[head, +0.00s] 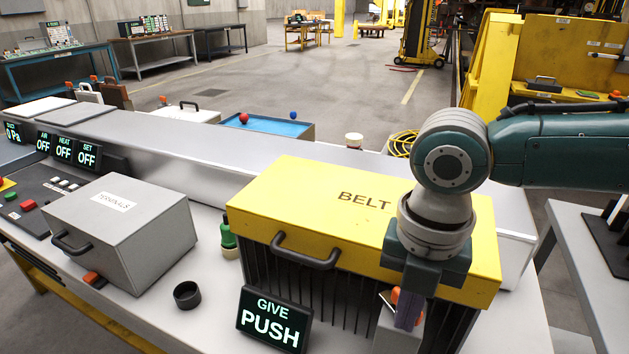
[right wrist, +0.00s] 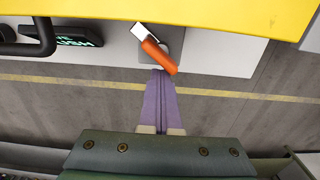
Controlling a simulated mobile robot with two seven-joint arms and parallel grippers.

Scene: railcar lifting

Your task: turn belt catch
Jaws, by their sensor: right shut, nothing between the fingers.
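The yellow belt box (head: 300,197), marked BELT, stands at the right of the bench with a dark handle on its front. Its catch (head: 395,296) has an orange lever and sits low at the front right, partly hidden by my gripper. In the right wrist view the catch (right wrist: 160,57) shows a pale end at upper left and the orange end slanting to lower right, on a grey mount. My right gripper (head: 408,313) is shut and empty, pointing down at the catch. Its purple fingertips (right wrist: 160,74) are close beside the orange end; I cannot tell whether they touch. My left gripper is not in view.
A GIVE PUSH display (head: 273,320) stands before the belt box. The grey TERMINALS box (head: 122,228) with its own orange catch (head: 92,280) is at left. A black ring (head: 187,295) and green bottle (head: 228,236) stand between. Open floor lies below the front edge.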

